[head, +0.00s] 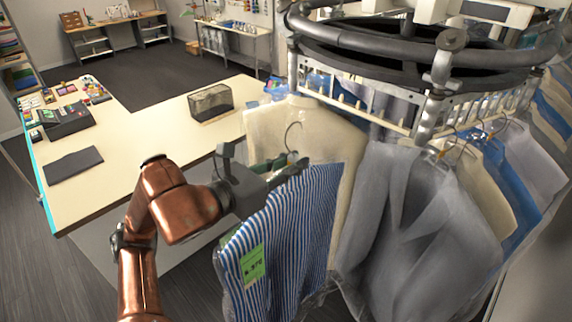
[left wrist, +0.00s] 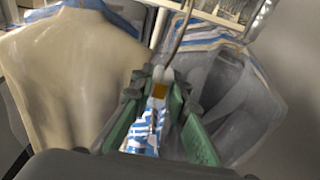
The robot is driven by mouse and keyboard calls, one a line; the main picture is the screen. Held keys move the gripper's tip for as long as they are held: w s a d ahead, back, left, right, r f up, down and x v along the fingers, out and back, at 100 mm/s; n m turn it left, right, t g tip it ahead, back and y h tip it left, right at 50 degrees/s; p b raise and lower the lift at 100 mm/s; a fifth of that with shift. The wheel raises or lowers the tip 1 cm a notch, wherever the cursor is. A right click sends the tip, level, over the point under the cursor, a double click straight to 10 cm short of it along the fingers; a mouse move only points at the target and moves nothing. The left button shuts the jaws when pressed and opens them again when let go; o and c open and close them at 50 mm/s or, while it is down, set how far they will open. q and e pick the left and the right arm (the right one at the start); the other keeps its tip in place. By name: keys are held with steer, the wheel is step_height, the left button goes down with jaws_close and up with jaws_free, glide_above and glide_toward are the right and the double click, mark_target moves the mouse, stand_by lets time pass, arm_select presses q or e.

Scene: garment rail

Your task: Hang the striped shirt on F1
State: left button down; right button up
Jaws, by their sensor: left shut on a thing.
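The blue-and-white striped shirt (head: 300,225) hangs in the middle of the head view, with a green tag (head: 252,266) on its front. My left gripper (head: 287,164) is shut on the top of its hanger, just below the metal hook (head: 290,134). In the left wrist view the green-padded fingers (left wrist: 160,85) close around the hanger neck, with the hook (left wrist: 182,32) rising above and stripes below. The hook's curl shows in front of a cream garment and apart from the toothed rail bar (head: 352,108). No rail position label is readable. My right gripper is out of view.
A cream bagged garment (head: 335,150) hangs directly behind the shirt. Grey bagged garments (head: 425,230) crowd the right, with cream and blue ones (head: 515,185) beyond. A table (head: 130,140) with a wire basket (head: 211,103) stands behind on the left.

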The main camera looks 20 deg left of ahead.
arm_select(q)
steer(key=shift+r+p+x, duration=0.2)
steer(key=shift+p+x, duration=0.15)
steer(key=shift+x, duration=0.8)
steer(key=shift+r+p+x, duration=0.25)
steer(key=shift+p+x, duration=0.1)
steer(key=shift+x, duration=0.85)
steer(key=shift+r+p+x, duration=0.2)
steer(key=shift+p+x, duration=0.15)
steer(key=shift+x, duration=0.8)
steer(key=shift+r+p+x, duration=0.2)
steer(key=shift+p+x, duration=0.2)
steer(key=shift+x, duration=0.75)
steer(key=shift+r+p+x, duration=0.15)
steer(key=shift+p+x, duration=0.2)
steer(key=shift+x, duration=0.85)
steer(key=shift+r+p+x, duration=0.2)
steer(key=shift+p+x, duration=0.2)
steer(key=shift+x, duration=0.75)
steer(key=shift+w, duration=0.15)
steer(key=shift+w+b, duration=0.15)
steer(key=shift+b, duration=0.3)
steer(key=shift+r+b+x, duration=0.2)
steer(key=shift+b+x, duration=0.1)
steer(key=shift+x, duration=0.95)
steer(key=shift+r+b+x, duration=0.2)
steer(key=shift+b+x, duration=0.05)
steer(key=shift+x, duration=0.95)
